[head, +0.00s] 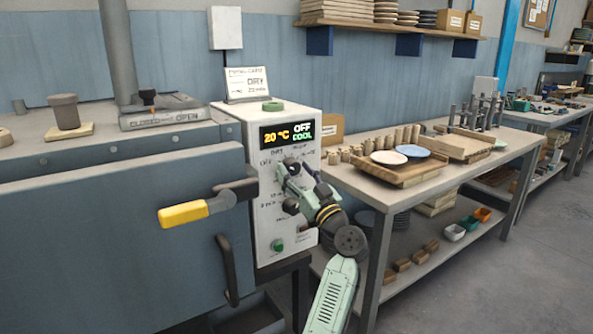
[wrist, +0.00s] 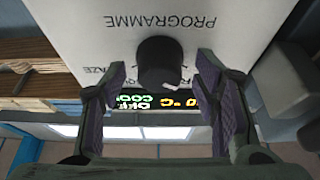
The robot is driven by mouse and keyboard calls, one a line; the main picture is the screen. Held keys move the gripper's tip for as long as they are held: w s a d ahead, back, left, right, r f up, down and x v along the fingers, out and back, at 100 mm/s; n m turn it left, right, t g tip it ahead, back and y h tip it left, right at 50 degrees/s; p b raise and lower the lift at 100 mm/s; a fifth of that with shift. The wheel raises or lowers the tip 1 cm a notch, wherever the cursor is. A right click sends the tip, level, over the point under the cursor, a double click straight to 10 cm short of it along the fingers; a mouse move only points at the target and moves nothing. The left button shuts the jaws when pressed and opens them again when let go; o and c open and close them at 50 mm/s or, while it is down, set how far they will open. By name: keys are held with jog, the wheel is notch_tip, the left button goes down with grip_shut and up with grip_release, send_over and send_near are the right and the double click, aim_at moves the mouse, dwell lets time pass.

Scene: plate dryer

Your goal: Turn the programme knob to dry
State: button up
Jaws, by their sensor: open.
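The programme knob (wrist: 160,62) is black and round with a white pointer mark. It sits on the white panel by the word PROGRAMME, which appears upside down in the wrist view. The pointer slants to the lower right there. My gripper (wrist: 161,72) is open, with one purple-lined finger on each side of the knob; I cannot tell whether either touches it. In the head view my gripper (head: 288,178) is in front of the white control box (head: 265,238) and hides the knob and some labels. The display (head: 287,134) reads 20 °C, OFF, COOL.
A card (head: 247,84) with the word DRY stands on top of the box. A yellow-ended door handle (head: 184,214) sticks out left of my gripper. A bench (head: 350,182) with plates and boards stands to the right.

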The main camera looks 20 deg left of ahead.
jog(key=c, duration=1.1)
jog(key=shift+m, duration=0.3)
jog(key=m+t+h, duration=0.1)
jog(key=m, duration=0.1)
jog(key=shift+s+m, duration=0.1)
jog(key=shift+m, duration=0.2)
jog(key=m+t+h+p, duration=0.1)
jog(key=m+p, duration=0.1)
jog(key=m, duration=0.1)
jog(key=shift+r, duration=0.2)
jog(key=m+t+h+p, duration=0.1)
jog(key=m+h+p, duration=0.1)
jog(key=m+p, duration=0.1)
jog(key=shift+a+m, duration=0.1)
jog(key=shift+m, duration=0.3)
jog(key=shift+m+p, duration=0.35)
jog(key=shift+m, duration=0.05)
jog(key=shift+m+h, duration=0.3)
jog(key=shift+h, duration=0.1)
